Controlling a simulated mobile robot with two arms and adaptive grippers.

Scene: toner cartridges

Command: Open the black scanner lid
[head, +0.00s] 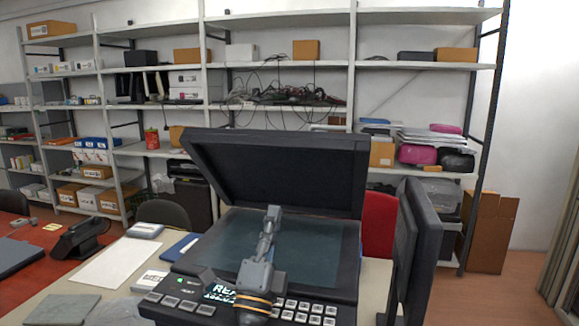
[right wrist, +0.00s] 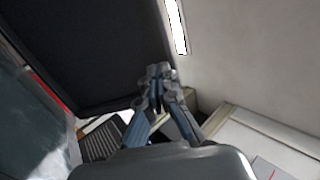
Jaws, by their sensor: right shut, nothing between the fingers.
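The black scanner lid (head: 280,165) stands raised at a steep angle behind the scanner (head: 330,245), whose dark glass is uncovered. In the right wrist view the lid's dark underside (right wrist: 95,45) fills the upper left. My right gripper (head: 272,212) is over the glass, in front of the lid; it also shows in the right wrist view (right wrist: 159,72) with its fingertips together and nothing between them. It appears apart from the lid. My left gripper is not in view.
A control panel (head: 300,311) with buttons runs along the scanner's front. A dark monitor (head: 418,245) stands close on the right. Papers (head: 118,262) and a blue folder (head: 180,247) lie on the table to the left. Shelves (head: 280,106) line the back wall.

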